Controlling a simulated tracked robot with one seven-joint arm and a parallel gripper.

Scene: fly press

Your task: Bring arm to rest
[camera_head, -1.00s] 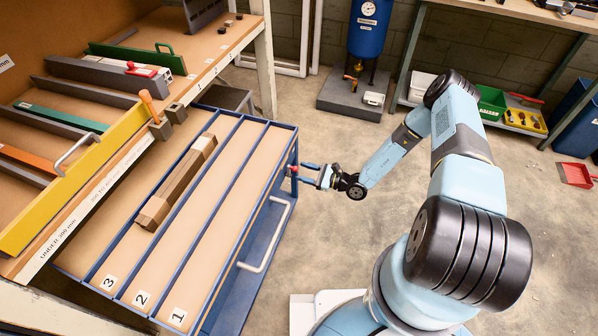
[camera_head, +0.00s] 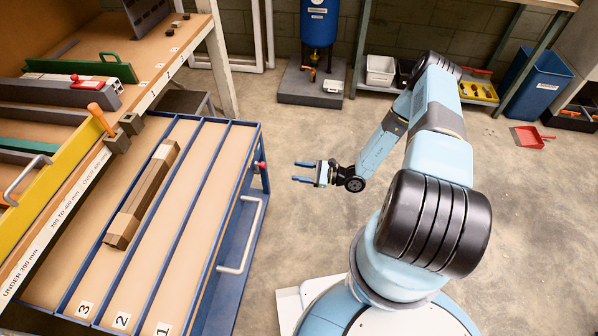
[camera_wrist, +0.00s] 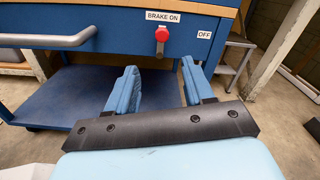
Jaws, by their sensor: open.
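My gripper (camera_head: 304,172) is open and empty, with its two blue fingers apart. It hangs in the air just right of the blue trolley (camera_head: 233,263), clear of its side. In the wrist view the fingers (camera_wrist: 160,88) point toward the trolley's end panel. A red knob (camera_wrist: 162,34) shows there between the labels "BRAKE ON" and "OFF", beyond the fingertips. My arm (camera_head: 440,150) is extended and bent, reaching back toward the trolley.
A brown wooden bar (camera_head: 143,195) lies in the trolley's lane 3 or 2 area. A grey handle (camera_head: 246,235) juts from the trolley's side. A red dustpan (camera_head: 532,137) lies on the floor at right. Open concrete floor surrounds my arm.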

